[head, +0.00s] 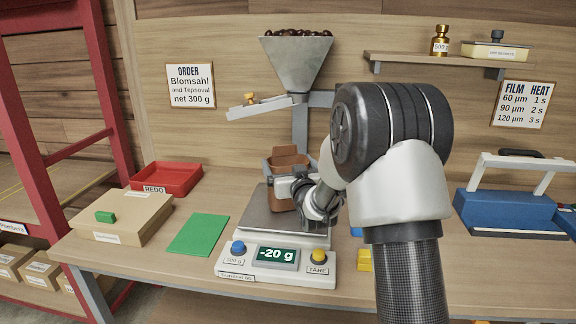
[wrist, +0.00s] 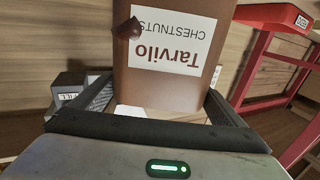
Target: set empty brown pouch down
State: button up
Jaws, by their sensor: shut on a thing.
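The brown pouch (head: 284,160) is upright over the pan (head: 264,215) of the scale, below the hopper (head: 297,62). In the wrist view the pouch (wrist: 140,85) shows a white "Tarvilo CHESTNUTS" label, upside down, with a chestnut shape at the label's corner. My gripper (head: 288,187) is shut on the pouch, with dark fingers on either side of it in the wrist view (wrist: 155,115). The scale display (head: 275,256) reads -20 g. Whether the pouch's base touches the pan is hidden by my gripper. The pouch's inside cannot be seen.
A green mat (head: 200,235) lies clear left of the scale. A cardboard box (head: 122,218) and a red REDO tray (head: 166,178) are farther left. A blue sealer (head: 508,210) stands at right. The hopper holds chestnuts above the pouch.

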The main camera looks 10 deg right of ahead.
jog(key=shift+f+b, duration=0.1)
jog(key=shift+b, duration=0.2)
jog(key=o, duration=1.7)
